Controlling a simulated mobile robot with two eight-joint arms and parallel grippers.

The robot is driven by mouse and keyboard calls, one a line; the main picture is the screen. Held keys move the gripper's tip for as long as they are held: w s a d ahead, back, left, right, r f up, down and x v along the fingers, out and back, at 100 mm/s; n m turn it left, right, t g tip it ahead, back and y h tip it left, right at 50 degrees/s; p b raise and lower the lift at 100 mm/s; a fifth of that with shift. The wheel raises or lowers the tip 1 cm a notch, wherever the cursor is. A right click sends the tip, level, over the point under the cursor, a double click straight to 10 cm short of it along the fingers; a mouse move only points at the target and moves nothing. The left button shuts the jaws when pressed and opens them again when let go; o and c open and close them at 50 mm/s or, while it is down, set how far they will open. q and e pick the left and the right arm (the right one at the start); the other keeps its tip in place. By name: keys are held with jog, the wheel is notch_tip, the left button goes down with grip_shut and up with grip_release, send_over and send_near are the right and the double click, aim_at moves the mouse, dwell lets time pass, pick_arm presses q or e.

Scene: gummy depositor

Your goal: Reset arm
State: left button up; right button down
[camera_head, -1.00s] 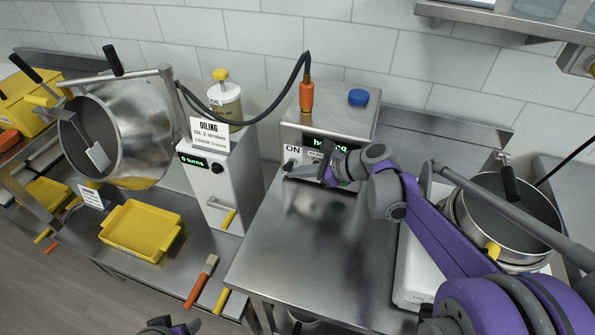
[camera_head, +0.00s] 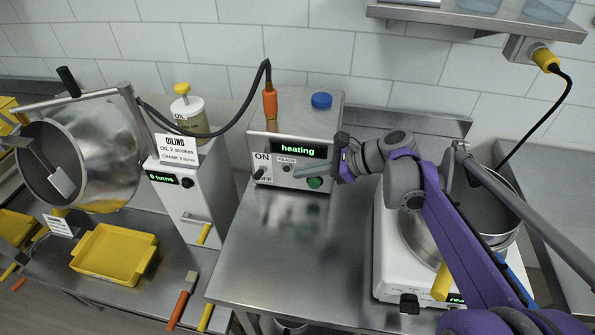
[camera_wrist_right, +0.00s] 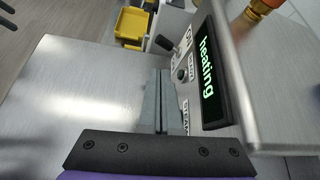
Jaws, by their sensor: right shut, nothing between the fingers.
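My right gripper (camera_head: 300,172) is shut and empty, in front of the steel heating unit (camera_head: 322,112). Its fingers point left across the unit's front, below the green "heating" display (camera_head: 297,146) and near the green button (camera_head: 315,183). In the right wrist view the fingers (camera_wrist_right: 162,74) lie together, beside the front panel with its lit display (camera_wrist_right: 208,70). The black ON/OFF lever (camera_head: 259,174) points toward ON, left of the fingertips. Whether the fingers touch the panel I cannot tell. My left gripper is not in view.
A white appliance with a steel pot (camera_head: 490,210) stands under my right arm. The oiling station (camera_head: 190,195), a steel drum (camera_head: 105,160) and a yellow tray (camera_head: 115,253) are on the left. The steel table (camera_head: 290,250) before the unit is clear. A shelf (camera_head: 470,22) hangs above right.

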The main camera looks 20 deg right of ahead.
jog(key=shift+w, duration=0.1)
jog(key=shift+a+f, duration=0.1)
